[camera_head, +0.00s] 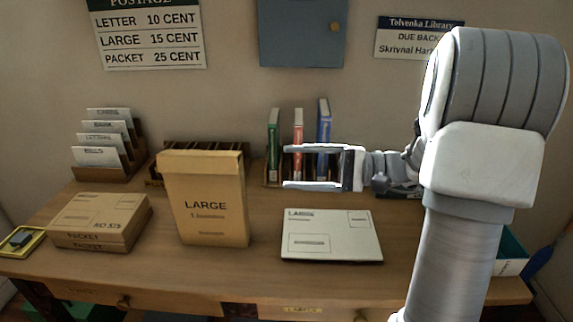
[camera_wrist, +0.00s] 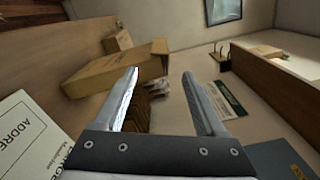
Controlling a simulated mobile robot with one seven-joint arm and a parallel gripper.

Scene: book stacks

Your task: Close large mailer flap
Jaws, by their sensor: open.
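The large mailer (camera_head: 212,215) is a tan, upright packet marked LARGE, standing on the desk left of the middle. Its flap (camera_head: 200,162) is a band along the top edge that leans out from the body; its exact angle is hard to tell. In the wrist view the mailer (camera_wrist: 105,76) appears tipped sideways, beyond the fingers. My gripper (camera_head: 285,167) points left, to the right of the mailer and roughly level with its top, apart from it. Its two fingers are open with nothing between them; this also shows in the wrist view (camera_wrist: 161,73).
A flat white LARGE envelope (camera_head: 350,245) lies on the desk right of the mailer. Stacked packet boxes (camera_head: 95,222) are at left, a letter rack (camera_head: 105,175) behind. Upright books (camera_head: 298,135) stand behind my gripper. Bare desk lies between mailer and white envelope.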

